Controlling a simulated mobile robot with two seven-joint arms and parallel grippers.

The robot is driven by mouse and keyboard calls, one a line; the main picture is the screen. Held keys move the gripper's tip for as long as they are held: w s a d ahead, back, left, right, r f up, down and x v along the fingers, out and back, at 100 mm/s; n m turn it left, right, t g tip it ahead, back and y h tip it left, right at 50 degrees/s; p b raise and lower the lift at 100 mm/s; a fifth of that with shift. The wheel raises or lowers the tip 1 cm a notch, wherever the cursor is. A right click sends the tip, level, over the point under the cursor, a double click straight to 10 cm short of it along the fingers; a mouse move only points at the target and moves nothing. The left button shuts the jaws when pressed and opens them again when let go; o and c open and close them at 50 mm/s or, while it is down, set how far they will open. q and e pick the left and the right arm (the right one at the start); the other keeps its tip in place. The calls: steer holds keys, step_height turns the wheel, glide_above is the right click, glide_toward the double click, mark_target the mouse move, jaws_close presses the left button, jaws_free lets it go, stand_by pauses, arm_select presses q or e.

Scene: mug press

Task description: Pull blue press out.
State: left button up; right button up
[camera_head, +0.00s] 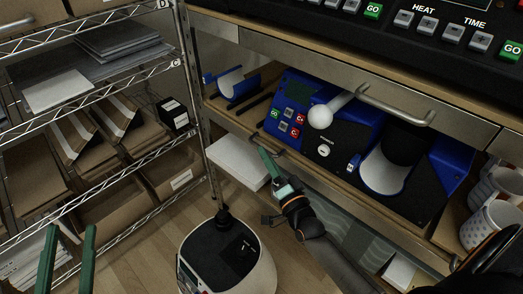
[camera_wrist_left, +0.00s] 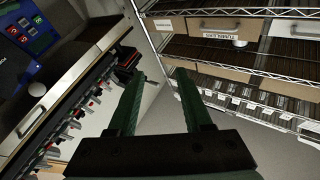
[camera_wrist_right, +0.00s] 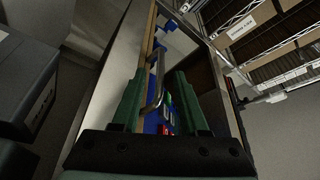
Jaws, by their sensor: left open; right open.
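The blue press (camera_head: 330,125) sits on a wooden pull-out shelf (camera_head: 225,112) under the counter. It has a button panel, a white ball-ended lever and a pale curved cradle. A curved metal handle is on the shelf's front edge; in the right wrist view this handle (camera_wrist_right: 158,80) shows between the fingers. My right gripper (camera_head: 272,165) is open close to the handle; contact cannot be told. It also shows in the right wrist view (camera_wrist_right: 158,76). My left gripper (camera_head: 68,232) is open and empty at the lower left, away from the press; its fingers show in the left wrist view (camera_wrist_left: 160,75).
A wire rack (camera_head: 100,75) with cardboard bins stands at the left. Above the press is a drawer front with a metal handle (camera_head: 395,105). White patterned mugs (camera_head: 495,220) stand at the right. A white box (camera_head: 238,160) lies below the shelf.

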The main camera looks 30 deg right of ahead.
arm_select(q)
steer(key=shift+s+d+r+m+t+h, duration=0.1)
steer(key=shift+s+r+m+t+h, duration=0.15)
steer(key=shift+r, duration=0.3)
steer(key=shift+s+r+m+t+h, duration=0.1)
steer(key=shift+s+r+m+h, duration=0.1)
steer(key=shift+r+h, duration=0.25)
steer(key=shift+s+d+r+m+t+h, duration=0.15)
steer(key=shift+s+r+h, duration=0.1)
steer(key=shift+r, duration=0.4)
arm_select(e)
steer(key=shift+x, duration=1.8)
arm_select(q)
steer(key=shift+a, duration=0.1)
arm_select(e)
steer(key=shift+c, duration=0.3)
jaws_close()
